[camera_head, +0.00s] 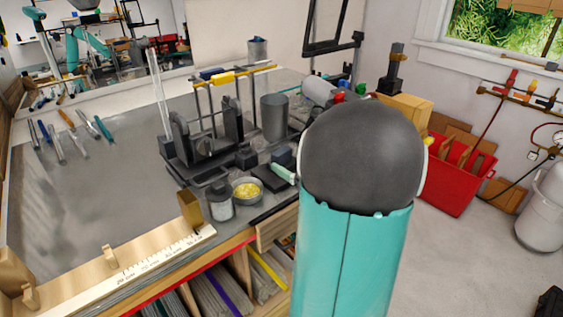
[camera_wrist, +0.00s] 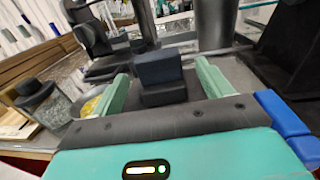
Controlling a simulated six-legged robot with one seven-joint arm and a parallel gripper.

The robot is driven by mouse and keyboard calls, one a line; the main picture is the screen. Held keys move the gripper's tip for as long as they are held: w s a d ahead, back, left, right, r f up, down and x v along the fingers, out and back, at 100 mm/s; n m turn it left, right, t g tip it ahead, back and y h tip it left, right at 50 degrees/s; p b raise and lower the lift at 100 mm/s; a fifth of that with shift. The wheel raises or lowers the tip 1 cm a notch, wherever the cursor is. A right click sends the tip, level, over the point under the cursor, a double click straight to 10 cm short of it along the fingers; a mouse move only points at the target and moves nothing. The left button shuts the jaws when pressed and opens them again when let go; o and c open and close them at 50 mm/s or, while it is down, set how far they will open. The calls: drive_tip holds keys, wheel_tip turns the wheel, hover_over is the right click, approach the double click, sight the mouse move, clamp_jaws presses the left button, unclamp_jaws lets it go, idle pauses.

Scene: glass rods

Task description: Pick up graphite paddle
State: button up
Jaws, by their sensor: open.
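A dark grey block on a dark base (camera_wrist: 160,68), possibly part of the graphite paddle, sits between my gripper's fingers in the wrist view. I cannot tell for sure that it is the paddle. My gripper (camera_wrist: 163,74) is open, with one pale green finger on each side of the block and a visible space beside each. In the head view a small dark block (camera_head: 281,157) shows on the bench, just beyond a pale teal finger of my gripper (camera_head: 283,173). My arm hides the bench to the right of it.
A lidded jar (camera_head: 220,202) and a bowl of yellow bits (camera_head: 247,190) stand left of my gripper. A dark stand with upright plates (camera_head: 205,145) and a grey cylinder (camera_head: 274,117) are behind. Several hand tools (camera_head: 68,130) lie left; a ruler (camera_head: 150,265) runs along the front edge.

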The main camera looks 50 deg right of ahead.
sight(285, 158)
drive_tip(key=w, duration=0.4)
drive_tip(key=shift+c, duration=0.2)
drive_tip(key=c, duration=1.2)
drive_tip(key=shift+o, duration=0.2)
wheel_tip(285, 158, up, 10)
drive_tip(key=shift+f, duration=0.1)
